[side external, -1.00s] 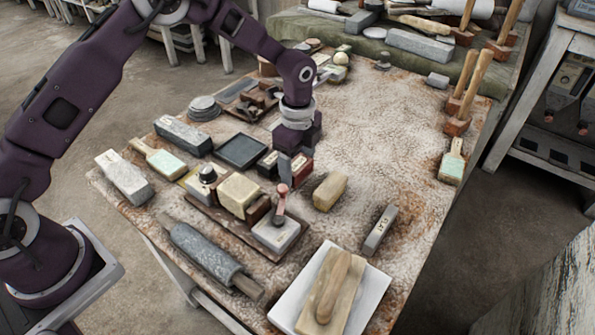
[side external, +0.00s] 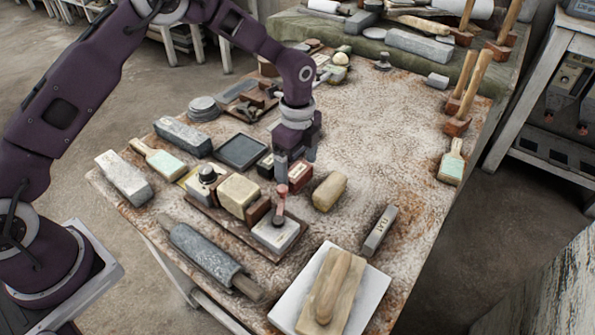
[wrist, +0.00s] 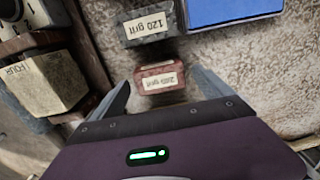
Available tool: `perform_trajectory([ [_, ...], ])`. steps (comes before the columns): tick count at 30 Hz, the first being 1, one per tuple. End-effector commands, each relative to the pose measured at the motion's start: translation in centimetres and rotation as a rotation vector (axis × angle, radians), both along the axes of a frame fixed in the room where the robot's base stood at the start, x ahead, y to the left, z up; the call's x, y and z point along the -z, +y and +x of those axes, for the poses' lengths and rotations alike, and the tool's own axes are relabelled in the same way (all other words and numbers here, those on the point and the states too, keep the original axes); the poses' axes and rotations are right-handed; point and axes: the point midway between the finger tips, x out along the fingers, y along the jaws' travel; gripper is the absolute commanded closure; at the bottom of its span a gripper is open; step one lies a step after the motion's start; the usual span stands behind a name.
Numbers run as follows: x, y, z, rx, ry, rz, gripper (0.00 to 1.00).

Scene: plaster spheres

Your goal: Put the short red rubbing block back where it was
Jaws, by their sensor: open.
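The short red rubbing block (side external: 301,174) stands on the dusty table, beside a dark block (side external: 266,165). In the wrist view the red block (wrist: 161,87) shows a pale grit label and lies between my fingers. The dark block (wrist: 148,24) just beyond it is labelled 120 grit. My gripper (side external: 296,168) is open, low over the red block, with one finger on each side of it. In the wrist view my gripper (wrist: 158,80) shows a gap between each finger and the block. Part of the block is hidden by the near finger in the side view.
A dark square tray (side external: 241,151) lies to the left. A yellowish block (side external: 239,193) and a red-handled stamp (side external: 280,215) stand close in front. A tan block (side external: 329,191) is to the right. Beyond it the table (side external: 380,130) is mostly clear.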

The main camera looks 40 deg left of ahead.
Motion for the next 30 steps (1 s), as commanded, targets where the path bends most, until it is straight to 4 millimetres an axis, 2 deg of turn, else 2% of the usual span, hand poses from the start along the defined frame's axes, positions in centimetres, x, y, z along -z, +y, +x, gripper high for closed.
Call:
perform_trajectory([
  [3, -3.5, 0.0, 0.1, 0.000, -0.006, 0.000, 0.10],
  [9, -8.3, 0.0, 0.1, -0.001, -0.004, -0.001, 0.10],
  [13, -9.8, 0.0, 0.0, 0.000, -0.003, 0.000, 0.10],
  [20, -10.2, 0.0, -0.1, -0.001, -0.001, 0.000, 0.10],
  [22, -11.2, 0.2, -0.5, -0.028, -0.013, 0.004, 0.10],
  [23, -12.1, 0.4, -0.8, -0.054, -0.025, 0.006, 0.10],
  [26, -17.2, 1.7, -3.7, -0.223, -0.093, 0.013, 0.10],
  [27, -19.5, 2.4, -5.6, -0.318, -0.126, 0.012, 0.10],
  [29, -22.6, 3.5, -8.9, -0.476, -0.180, 0.000, 0.10],
  [30, -24.3, 4.2, -11.3, -0.588, -0.215, -0.016, 0.10],
])
